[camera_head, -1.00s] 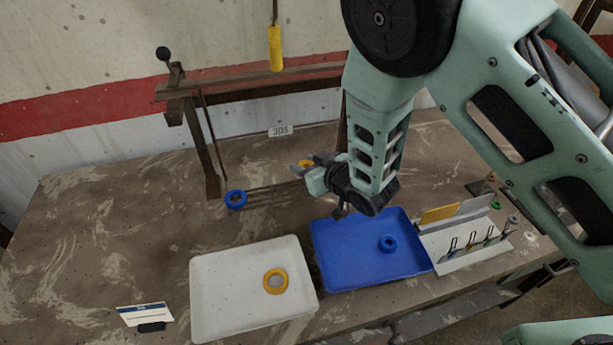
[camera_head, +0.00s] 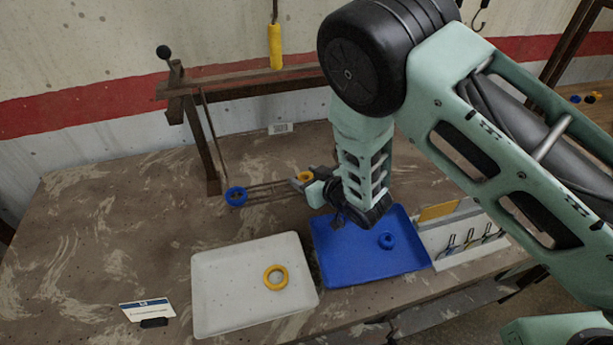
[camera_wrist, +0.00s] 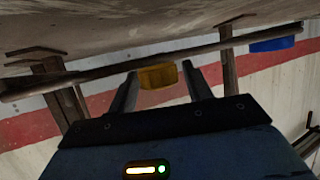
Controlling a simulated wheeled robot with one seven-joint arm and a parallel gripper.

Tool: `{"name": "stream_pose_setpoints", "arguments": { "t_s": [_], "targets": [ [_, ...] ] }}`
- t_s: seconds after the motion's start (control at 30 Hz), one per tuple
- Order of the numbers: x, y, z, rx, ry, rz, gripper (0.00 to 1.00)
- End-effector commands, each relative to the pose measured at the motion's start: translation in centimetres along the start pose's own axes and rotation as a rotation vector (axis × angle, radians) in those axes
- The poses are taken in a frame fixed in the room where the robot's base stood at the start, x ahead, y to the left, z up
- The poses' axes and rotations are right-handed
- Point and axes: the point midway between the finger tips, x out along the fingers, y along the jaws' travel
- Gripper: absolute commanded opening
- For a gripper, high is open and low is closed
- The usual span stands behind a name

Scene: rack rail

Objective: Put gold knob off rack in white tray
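The gold knob (camera_head: 304,176) sits between the two fingers of my gripper (camera_head: 300,181), near the right part of the rack rail. In the wrist view the gold knob (camera_wrist: 158,77) lies between the fingertips of my gripper (camera_wrist: 159,77), close beside the rail (camera_wrist: 100,72); whether it touches the rail cannot be told. My gripper appears shut on it. A blue knob (camera_head: 236,197) is at the left end of the rack rail (camera_head: 268,188). The white tray (camera_head: 222,283) stands in front, with a gold ring (camera_head: 276,278) in it.
A blue tray (camera_head: 340,262) holding a blue ring (camera_head: 386,241) stands right of the white tray. A tool holder (camera_head: 455,252) is further right. A small card (camera_head: 146,308) stands front left. A yellow-handled tool (camera_head: 275,46) hangs behind. The left table area is clear.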

Motion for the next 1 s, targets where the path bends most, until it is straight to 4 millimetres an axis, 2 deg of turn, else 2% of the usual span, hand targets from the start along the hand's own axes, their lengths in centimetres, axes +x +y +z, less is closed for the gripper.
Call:
{"name": "stream_pose_setpoints", "arguments": {
  "t_s": [0.47, 0.67, 1.0],
  "targets": [
    [-0.4, 0.0, 0.0, -0.001, -0.001, 0.001, 0.59],
    [-3.7, 0.1, 0.4, 0.002, 0.001, 0.002, 0.59],
    [-11.1, 0.1, 0.2, 0.002, 0.0, 0.001, 0.59]
  ]
}}
